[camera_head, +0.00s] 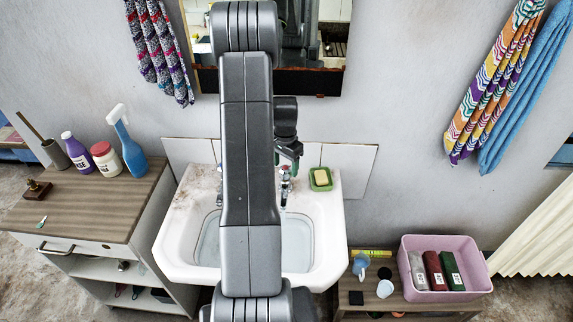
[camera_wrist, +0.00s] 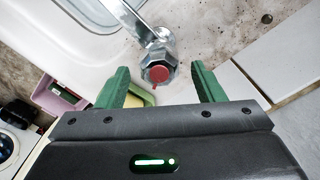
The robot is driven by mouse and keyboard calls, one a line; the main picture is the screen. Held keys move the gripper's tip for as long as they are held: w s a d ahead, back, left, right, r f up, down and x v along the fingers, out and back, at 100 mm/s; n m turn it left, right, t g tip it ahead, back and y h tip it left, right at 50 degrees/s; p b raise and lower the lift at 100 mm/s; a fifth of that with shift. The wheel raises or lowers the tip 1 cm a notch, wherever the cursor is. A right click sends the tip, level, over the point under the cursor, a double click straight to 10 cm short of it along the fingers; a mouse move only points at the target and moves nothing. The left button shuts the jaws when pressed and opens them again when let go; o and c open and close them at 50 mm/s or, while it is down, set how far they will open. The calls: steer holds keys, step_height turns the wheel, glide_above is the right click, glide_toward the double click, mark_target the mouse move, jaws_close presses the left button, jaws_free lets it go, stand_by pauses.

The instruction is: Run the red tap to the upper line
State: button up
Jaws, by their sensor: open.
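The red tap shows in the wrist view as a chrome body with a round red cap (camera_wrist: 158,76). My gripper (camera_wrist: 160,82) is open, with one green finger on each side of the cap. I cannot tell whether either finger touches it. In the head view my gripper (camera_head: 288,160) is over the right tap, behind the white basin (camera_head: 332,235). My arm covers the middle of the basin. The basin's inside looks pale and bluish; I cannot make out a water level or an upper line.
A second tap (camera_head: 220,172) stands at the basin's left rear. A green soap dish (camera_head: 320,180) sits close right of my gripper. A mirror (camera_head: 330,50) hangs behind. Bottles stand on the left cabinet (camera_head: 90,205); a pink crate (camera_head: 480,268) is at right.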

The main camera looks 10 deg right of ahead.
steer(key=shift+f, duration=0.7)
steer(key=shift+c, duration=0.4)
steer(key=c, duration=0.9)
